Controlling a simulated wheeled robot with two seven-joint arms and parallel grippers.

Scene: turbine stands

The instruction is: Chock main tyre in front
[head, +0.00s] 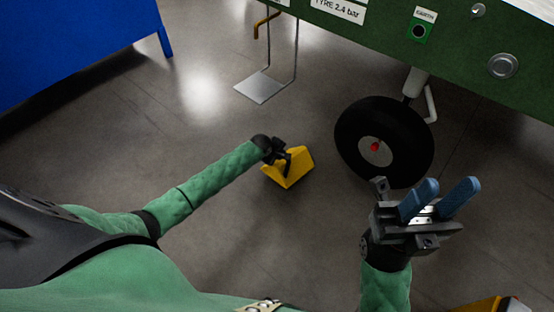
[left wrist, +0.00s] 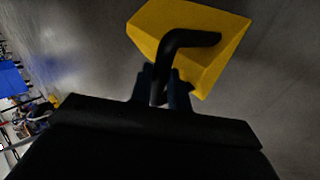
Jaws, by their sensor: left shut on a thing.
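The main tyre (head: 384,141), black with a grey hub and red centre, stands on the floor under the green fuselage. A yellow wedge chock (head: 293,167) is left of the tyre, with a clear gap between them. My left gripper (head: 278,157) is shut on the chock's black handle. In the left wrist view the handle (left wrist: 190,38) sits between the fingers on the yellow chock (left wrist: 213,62). I cannot tell whether the chock touches the floor. My right gripper (head: 438,200) has two blue fingers spread apart, empty, in front of the tyre in the picture.
The green fuselage side (head: 455,45) overhangs the tyre at the upper right. A hanging metal step (head: 262,88) is behind the chock. A blue cabinet or bench (head: 80,45) stands at the upper left. A partly seen yellow object (head: 478,306) is at the bottom right. Floor between chock and tyre is clear.

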